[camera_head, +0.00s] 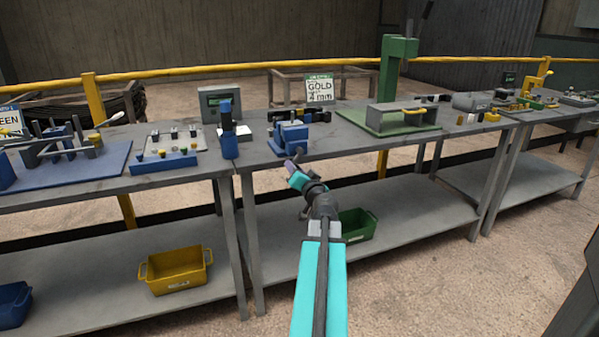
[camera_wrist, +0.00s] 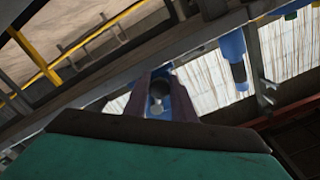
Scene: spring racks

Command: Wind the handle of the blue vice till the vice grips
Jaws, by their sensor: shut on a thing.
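The blue vice (camera_head: 291,137) stands on its blue base near the front edge of the workbench, left of the green press. My gripper (camera_head: 291,167) reaches up to the front of the vice from below the bench edge. In the wrist view my gripper (camera_wrist: 158,98) has its two fingers closed in on a small grey, rounded part, which looks like the vice handle (camera_wrist: 157,88). Blue of the vice shows just behind it. The fingers hide most of the handle, and the vice jaws are too small to tell their gap.
A blue upright tool (camera_head: 229,135) and a grey display box (camera_head: 220,103) stand left of the vice. The green press (camera_head: 391,75) and a grey block with a yellow handle (camera_head: 402,116) stand right. Below, the shelf holds a yellow bin (camera_head: 176,270) and a green bin (camera_head: 357,226).

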